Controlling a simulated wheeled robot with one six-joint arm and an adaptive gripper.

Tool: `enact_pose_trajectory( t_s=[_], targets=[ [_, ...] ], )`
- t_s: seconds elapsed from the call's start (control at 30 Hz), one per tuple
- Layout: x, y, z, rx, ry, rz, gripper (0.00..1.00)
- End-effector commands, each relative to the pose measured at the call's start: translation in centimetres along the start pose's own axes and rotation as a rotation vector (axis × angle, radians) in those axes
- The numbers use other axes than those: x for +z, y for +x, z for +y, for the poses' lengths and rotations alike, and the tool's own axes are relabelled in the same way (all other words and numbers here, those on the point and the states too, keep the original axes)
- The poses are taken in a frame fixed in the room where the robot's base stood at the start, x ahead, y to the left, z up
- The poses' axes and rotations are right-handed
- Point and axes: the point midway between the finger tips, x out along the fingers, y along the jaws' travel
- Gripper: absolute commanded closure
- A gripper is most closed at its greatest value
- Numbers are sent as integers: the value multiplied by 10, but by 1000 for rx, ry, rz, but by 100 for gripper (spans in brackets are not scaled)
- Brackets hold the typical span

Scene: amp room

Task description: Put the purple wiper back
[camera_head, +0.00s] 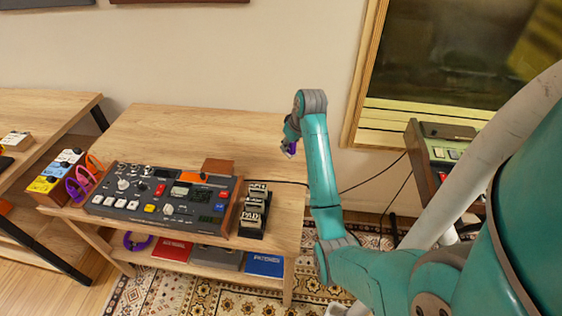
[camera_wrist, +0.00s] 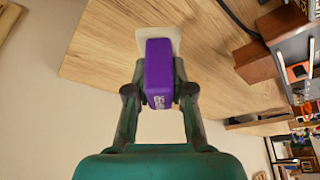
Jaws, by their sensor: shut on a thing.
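The purple wiper (camera_wrist: 158,74) is a purple block with a pale flat part at its far end and faint white print on its side. My gripper (camera_wrist: 159,95) is shut on it, one finger on each side. In the head view my gripper (camera_head: 290,145) hangs at the right end of the wooden table (camera_head: 160,122), near the wall, and only a bit of purple shows at its tip. In the wrist view the wiper is in front of the bare wooden top; I cannot tell whether it touches it.
A mixer console (camera_head: 160,200), a black pedal unit (camera_head: 254,212) and a brown block (camera_head: 217,167) stand on the table's front half. Coloured boxes and rings (camera_head: 70,178) are at the left. The back of the tabletop is clear. Books (camera_head: 264,265) lie on the shelf below.

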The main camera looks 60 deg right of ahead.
Motion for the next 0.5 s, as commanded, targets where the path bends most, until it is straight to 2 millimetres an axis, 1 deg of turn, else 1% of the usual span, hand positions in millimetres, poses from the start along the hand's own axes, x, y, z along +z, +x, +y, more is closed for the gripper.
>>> enact_pose_trajectory(
  t_s=[0.07,0.3,0.4,0.5],
  targets=[
    [4,8,0,-1,1,-2,100],
    [19,45,0,-2,1,-3,100],
    [23,54,0,-1,1,-2,100],
    [24,59,0,0,0,0,100]
  ],
)
